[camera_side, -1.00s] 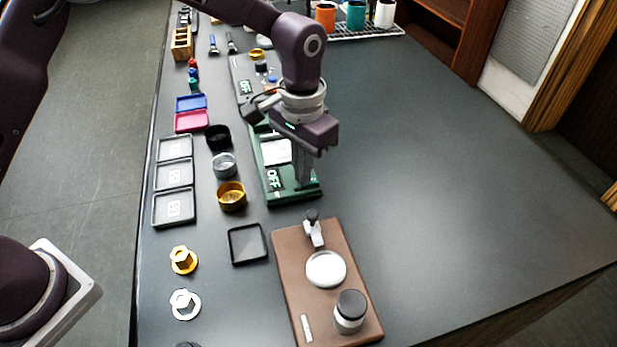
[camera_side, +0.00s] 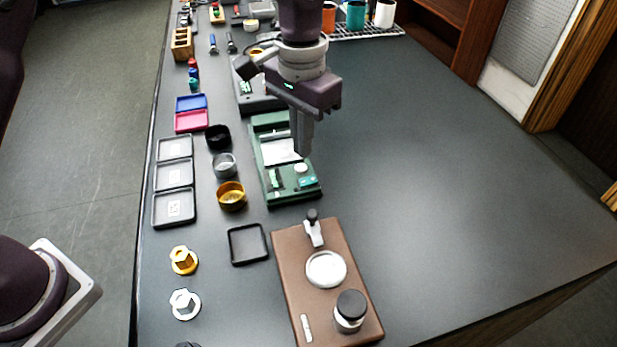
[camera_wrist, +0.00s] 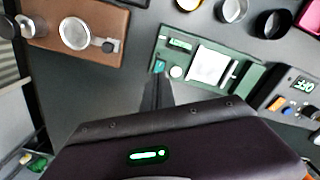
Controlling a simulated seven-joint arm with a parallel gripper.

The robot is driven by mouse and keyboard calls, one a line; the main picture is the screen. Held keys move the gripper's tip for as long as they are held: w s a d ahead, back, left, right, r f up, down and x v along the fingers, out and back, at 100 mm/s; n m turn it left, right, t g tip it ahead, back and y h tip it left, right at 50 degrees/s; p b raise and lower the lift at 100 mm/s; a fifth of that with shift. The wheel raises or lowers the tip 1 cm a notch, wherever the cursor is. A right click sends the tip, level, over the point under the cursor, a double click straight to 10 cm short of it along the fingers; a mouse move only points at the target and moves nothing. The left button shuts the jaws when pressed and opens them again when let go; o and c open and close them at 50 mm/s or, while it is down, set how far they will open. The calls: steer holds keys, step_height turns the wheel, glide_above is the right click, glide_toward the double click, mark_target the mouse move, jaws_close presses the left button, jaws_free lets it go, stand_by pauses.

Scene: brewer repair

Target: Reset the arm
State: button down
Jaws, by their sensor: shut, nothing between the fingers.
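My gripper (camera_side: 304,150) is shut and empty, pointing down above the right part of the green device (camera_side: 310,192) in the side view. In the wrist view my gripper (camera_wrist: 158,80) shows at the near edge of the green device (camera_wrist: 242,72), with dark fingers together. The green device carries a white plate (camera_side: 280,151), a small white round knob (camera_side: 301,168) and a teal piece (camera_side: 307,182). My gripper hides part of the device in the side view.
A brown board (camera_side: 290,255) with a round metal dish and a black-topped cylinder lies in front. Round cups, including a gold one (camera_side: 231,196), and grey trays (camera_side: 174,207) stand to the left. A rack of colored cups (camera_side: 355,16) stands behind. The table's right side is clear.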

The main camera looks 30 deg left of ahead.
stand_by(0.3)
steer(key=s+a+r+n+t, duration=0.1)
steer(key=s+a+r+t, duration=0.2)
steer(key=s+a+r, duration=0.8)
steer(key=s+a+n+t, duration=0.1)
steer(key=s+a, duration=0.2)
steer(key=s, duration=0.4)
steer(key=s+a+n+t, duration=0.1)
steer(key=s+a, duration=0.2)
steer(key=s, duration=0.5)
steer(key=shift+s+a+f+t, duration=0.15)
steer(key=shift+f+t, duration=0.05)
steer(key=shift+t, duration=0.1)
